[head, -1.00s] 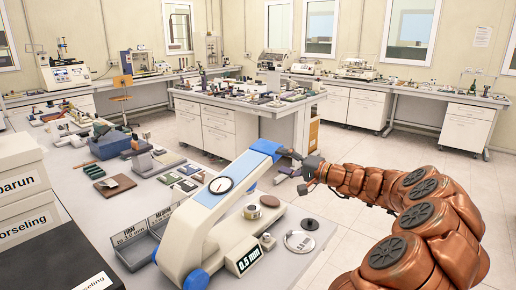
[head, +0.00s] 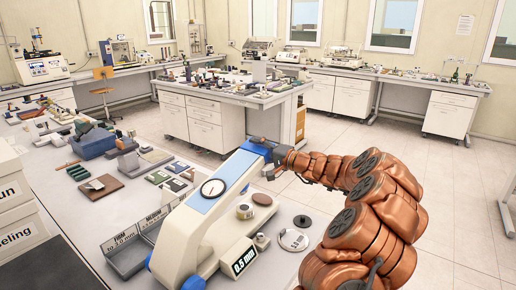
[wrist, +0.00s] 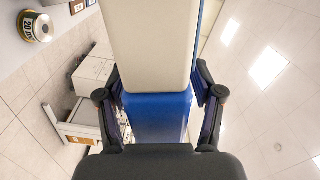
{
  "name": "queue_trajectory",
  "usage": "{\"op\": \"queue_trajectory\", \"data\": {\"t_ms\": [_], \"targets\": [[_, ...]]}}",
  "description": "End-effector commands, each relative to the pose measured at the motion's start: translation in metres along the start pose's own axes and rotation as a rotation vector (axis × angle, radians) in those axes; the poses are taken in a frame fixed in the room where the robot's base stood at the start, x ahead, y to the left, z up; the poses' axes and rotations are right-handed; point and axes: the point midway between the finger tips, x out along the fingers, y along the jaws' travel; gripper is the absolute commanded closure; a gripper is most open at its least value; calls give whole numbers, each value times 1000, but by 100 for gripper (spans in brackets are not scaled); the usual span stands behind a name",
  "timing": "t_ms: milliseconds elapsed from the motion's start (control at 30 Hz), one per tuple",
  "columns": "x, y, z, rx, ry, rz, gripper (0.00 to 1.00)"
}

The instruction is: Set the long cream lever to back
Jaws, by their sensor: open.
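The long cream lever (head: 229,198) belongs to the thickness gauge on the near bench. It slopes up and away from the gauge's base, with a blue panel and round dial (head: 213,188) on top and a blue end (head: 256,147). My gripper (head: 271,162) is at that blue end. In the wrist view the cream lever (wrist: 152,45) runs down the middle to its blue end (wrist: 158,115), which lies between the spread fingers of my gripper (wrist: 160,85). The fingers are open on both sides of it; contact cannot be told.
Open floor (head: 420,200) lies to the right.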

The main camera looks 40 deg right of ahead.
Motion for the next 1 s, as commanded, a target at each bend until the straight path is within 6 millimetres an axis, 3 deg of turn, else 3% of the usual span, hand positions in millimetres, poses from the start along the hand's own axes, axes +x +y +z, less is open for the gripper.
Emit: {"op": "queue_trajectory", "data": {"t_ms": [267, 867, 1000], "targets": [[0, 1, 0, 0, 2, 0, 35], [0, 1, 0, 1, 1, 0, 98], [0, 1, 0, 1, 1, 0, 100]]}}
